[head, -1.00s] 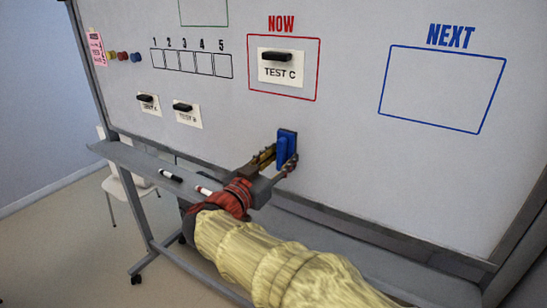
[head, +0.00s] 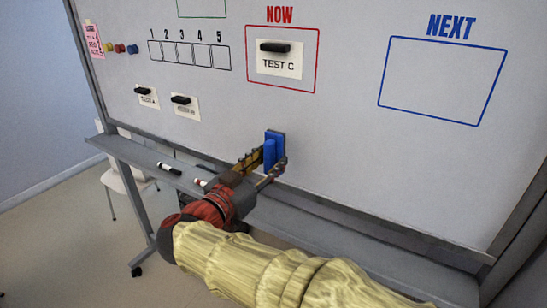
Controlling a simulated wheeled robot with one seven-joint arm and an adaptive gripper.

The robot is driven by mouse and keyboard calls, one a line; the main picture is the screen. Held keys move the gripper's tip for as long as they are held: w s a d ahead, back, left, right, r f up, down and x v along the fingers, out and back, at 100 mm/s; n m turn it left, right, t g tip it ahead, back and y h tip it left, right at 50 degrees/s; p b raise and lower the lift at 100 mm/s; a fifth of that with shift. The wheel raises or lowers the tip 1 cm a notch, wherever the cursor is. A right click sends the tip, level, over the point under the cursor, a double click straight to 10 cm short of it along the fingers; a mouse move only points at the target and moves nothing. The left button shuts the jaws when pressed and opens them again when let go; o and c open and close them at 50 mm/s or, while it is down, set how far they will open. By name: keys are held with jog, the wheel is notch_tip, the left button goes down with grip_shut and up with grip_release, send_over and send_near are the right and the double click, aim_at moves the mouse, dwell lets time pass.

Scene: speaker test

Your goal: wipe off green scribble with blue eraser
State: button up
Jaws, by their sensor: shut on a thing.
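My gripper (head: 265,165) is shut on the blue eraser (head: 274,146), with a finger on each side of it. The eraser is held upright at the lower middle of the whiteboard (head: 345,150), below the red NOW box. I cannot tell whether it touches the board or sits just off it. No green scribble shows. The only green mark is part of a box outline (head: 203,16) at the top edge. The board behind the eraser and gripper is hidden.
A TEST C card (head: 279,64) hangs in the NOW box. Two more cards (head: 147,97) (head: 186,107) hang at the left, near several round magnets (head: 108,47). Markers (head: 169,169) lie on the tray (head: 140,152) below. The board under the blue NEXT box (head: 428,123) is clear.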

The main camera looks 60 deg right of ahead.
jog(key=shift+a, duration=0.25)
jog(key=shift+s+a, duration=0.15)
jog(key=shift+a, duration=1.3)
